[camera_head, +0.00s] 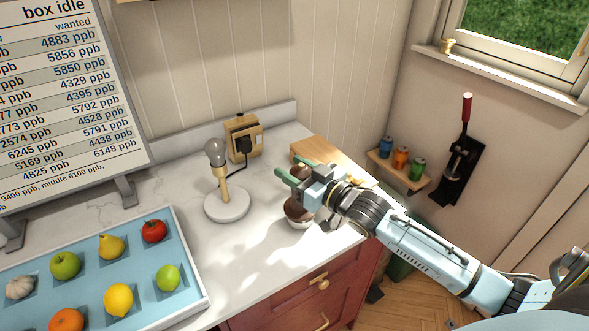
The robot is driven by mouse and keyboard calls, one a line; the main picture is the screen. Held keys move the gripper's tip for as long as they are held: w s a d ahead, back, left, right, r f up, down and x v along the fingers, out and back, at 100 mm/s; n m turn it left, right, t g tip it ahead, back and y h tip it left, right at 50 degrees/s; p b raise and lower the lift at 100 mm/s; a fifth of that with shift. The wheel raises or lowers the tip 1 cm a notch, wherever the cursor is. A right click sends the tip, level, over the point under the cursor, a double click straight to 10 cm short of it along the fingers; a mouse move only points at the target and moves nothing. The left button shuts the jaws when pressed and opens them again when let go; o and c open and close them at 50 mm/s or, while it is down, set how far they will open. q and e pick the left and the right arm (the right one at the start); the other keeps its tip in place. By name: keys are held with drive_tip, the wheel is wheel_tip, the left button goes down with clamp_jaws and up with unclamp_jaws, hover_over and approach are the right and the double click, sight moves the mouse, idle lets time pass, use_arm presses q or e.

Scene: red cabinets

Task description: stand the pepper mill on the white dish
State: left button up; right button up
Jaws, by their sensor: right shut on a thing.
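My right gripper (291,168) reaches in from the right, its green fingers shut on the dark brown pepper mill (295,209). The mill looks upright; its top shows between the fingers and its lower body below them, while the gripper hides its middle. The white dish (301,225) is directly below the mill, near the counter's front edge, and its rim shows under the mill's lower end. I cannot tell whether the mill touches the dish or hangs just above it. My left gripper is not in view.
A bulb lamp (227,205) on a round white base stands left of the mill. Behind are a socket box (243,138) and a wooden board (318,152). A blue tray (197,273) of produce fills the front left. Cans (401,158) sit on a wall shelf.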

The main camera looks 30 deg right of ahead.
drive_tip(key=shift+f, duration=0.55)
drive_tip(key=o, duration=1.4)
drive_tip(key=shift+o, duration=0.2)
drive_tip(key=shift+r, duration=0.4)
drive_tip(key=shift+s+r, duration=0.2)
drive_tip(key=shift+r, duration=0.05)
drive_tip(key=v, duration=1.1)
drive_tip(key=shift+s+d, duration=0.15)
drive_tip(key=shift+s, duration=0.15)
